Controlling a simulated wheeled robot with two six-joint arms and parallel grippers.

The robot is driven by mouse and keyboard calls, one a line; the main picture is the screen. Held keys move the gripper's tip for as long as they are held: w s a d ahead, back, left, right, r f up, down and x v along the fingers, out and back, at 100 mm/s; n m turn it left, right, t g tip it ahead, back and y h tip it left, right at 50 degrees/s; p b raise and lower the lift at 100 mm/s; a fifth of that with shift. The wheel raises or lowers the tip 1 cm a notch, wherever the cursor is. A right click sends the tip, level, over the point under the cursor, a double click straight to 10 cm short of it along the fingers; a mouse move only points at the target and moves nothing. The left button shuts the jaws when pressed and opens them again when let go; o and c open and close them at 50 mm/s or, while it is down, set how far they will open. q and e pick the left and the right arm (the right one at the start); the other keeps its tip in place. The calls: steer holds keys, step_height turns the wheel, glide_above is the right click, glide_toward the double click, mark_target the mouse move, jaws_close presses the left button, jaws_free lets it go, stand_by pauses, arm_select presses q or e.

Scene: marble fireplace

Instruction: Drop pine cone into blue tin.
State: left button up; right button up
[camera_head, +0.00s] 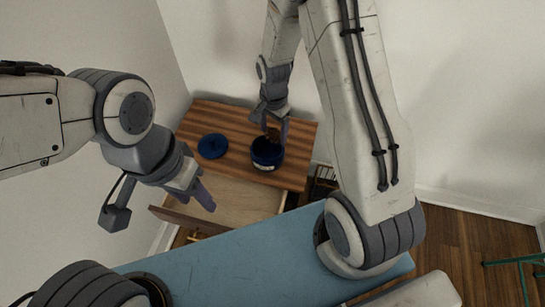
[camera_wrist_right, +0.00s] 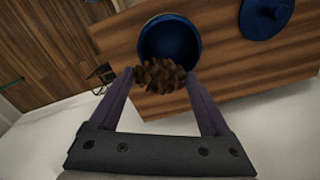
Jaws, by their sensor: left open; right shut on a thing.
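The blue tin (camera_head: 267,154) stands open on the wooden cabinet top. It also shows in the right wrist view (camera_wrist_right: 169,38), with its dark inside visible. My right gripper (camera_head: 275,125) is above the tin, shut on the brown pine cone (camera_wrist_right: 160,75). In the right wrist view the cone sits between the fingertips and overlaps the tin's near rim; its exact height over the tin is hard to tell. The cone (camera_head: 273,133) is small and dark in the head view.
The blue lid (camera_head: 212,146) lies on the cabinet top (camera_head: 200,122), left of the tin. An open, empty-looking drawer (camera_head: 240,196) juts out below. A dark rack (camera_head: 322,182) stands right of the cabinet. A green metal frame (camera_head: 515,261) stands at far right.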

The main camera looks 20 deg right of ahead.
steer(key=shift+f, duration=0.15)
steer(key=o, duration=1.1)
steer(key=shift+o, duration=0.2)
step_height(320, 180, up, 10)
steer(key=p, duration=0.2)
steer(key=shift+r, duration=0.25)
